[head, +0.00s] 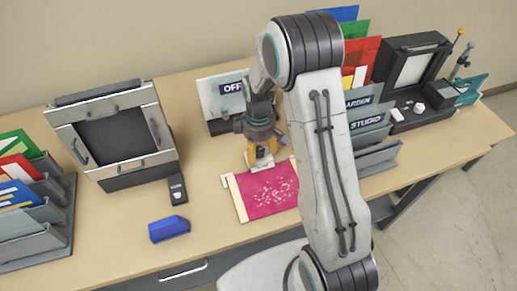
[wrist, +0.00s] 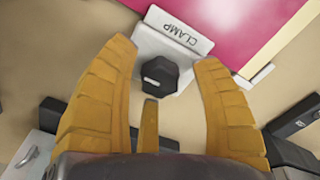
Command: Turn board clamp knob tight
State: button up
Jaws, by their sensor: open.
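The board clamp knob (wrist: 158,77) is small, dark and faceted, with a short white mark on its top. It sits on a pale clamp block (wrist: 178,41) whose upright plate reads CLAMP. In the head view the clamp (head: 264,158) is at the back edge of a pink board (head: 268,191), and the knob is hidden by my gripper (head: 261,147). In the wrist view my gripper (wrist: 163,58) is open, its yellow fingers on either side of the knob. No finger visibly touches the knob. I cannot tell the exact height gap.
A framed machine (head: 112,137) stands at left, with a dark remote-like item (head: 177,189) and a blue block (head: 169,229) near it. An OFF-lettered sign (head: 222,93) stands behind my gripper. File racks (head: 372,155) stand at right.

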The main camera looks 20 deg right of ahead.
grip_shut()
dwell(0.5)
jog(key=shift+f+m, duration=0.1)
jog(key=shift+m, duration=0.2)
jog(key=m+b, duration=0.2)
jog(key=m, duration=0.1)
jog(key=shift+s+f, duration=0.1)
jog(key=m+b, duration=0.2)
jog(key=m, duration=0.3)
jog(key=m+b, duration=0.1)
jog(key=m, duration=0.3)
jog(key=shift+m, duration=0.4)
jog(key=m+b, duration=0.1)
jog(key=m, duration=0.3)
jog(key=shift+m, duration=0.4)
